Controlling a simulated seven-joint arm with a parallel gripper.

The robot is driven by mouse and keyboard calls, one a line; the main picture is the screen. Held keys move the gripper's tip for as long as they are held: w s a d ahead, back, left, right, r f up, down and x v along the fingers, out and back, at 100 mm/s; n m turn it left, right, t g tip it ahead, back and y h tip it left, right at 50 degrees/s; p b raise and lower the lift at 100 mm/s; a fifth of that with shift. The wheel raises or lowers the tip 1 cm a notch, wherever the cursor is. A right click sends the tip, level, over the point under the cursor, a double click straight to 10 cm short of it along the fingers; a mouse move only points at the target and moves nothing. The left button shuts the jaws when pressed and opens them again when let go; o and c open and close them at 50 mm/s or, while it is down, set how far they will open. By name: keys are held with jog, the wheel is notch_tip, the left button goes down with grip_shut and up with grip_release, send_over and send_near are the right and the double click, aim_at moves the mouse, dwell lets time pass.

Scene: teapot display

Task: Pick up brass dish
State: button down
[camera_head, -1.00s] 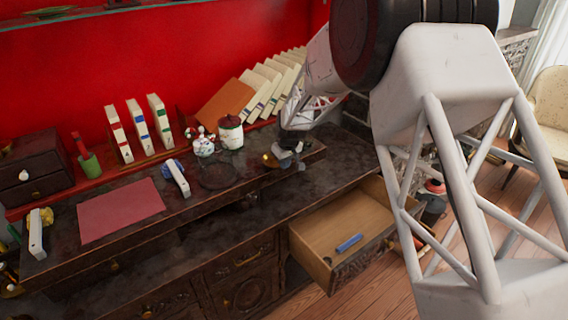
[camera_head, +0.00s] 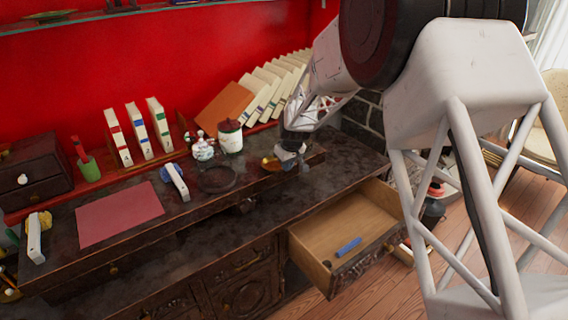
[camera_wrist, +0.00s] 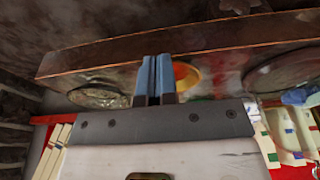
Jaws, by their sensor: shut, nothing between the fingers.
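The brass dish (camera_head: 270,163) is a small yellow-orange round dish on the dark desk's raised ledge, left of my gripper (camera_head: 300,163) in the head view. In the wrist view the dish (camera_wrist: 187,74) shows just right of my closed blue-grey fingertips (camera_wrist: 157,62), partly hidden behind them. My fingers are together with nothing between them. Whether they touch the dish I cannot tell.
A dark round plate (camera_head: 217,179), a red-lidded jar (camera_head: 230,137) and a small patterned pot (camera_head: 202,148) stand to the left. Leaning books (camera_head: 262,90) are behind. A drawer (camera_head: 345,235) is open below, with a blue object (camera_head: 348,246) in it.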

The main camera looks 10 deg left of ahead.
aim_at(280, 168)
jog(key=s+d, duration=0.7)
dwell(0.3)
jog(key=shift+w+a+f, duration=0.3)
jog(key=shift+w+a, duration=0.1)
jog(key=shift+a, duration=0.3)
jog(key=shift+w+a, duration=0.15)
jog(key=w+a, duration=0.8)
jog(key=shift+w, duration=0.1)
jog(key=shift+x, duration=0.8)
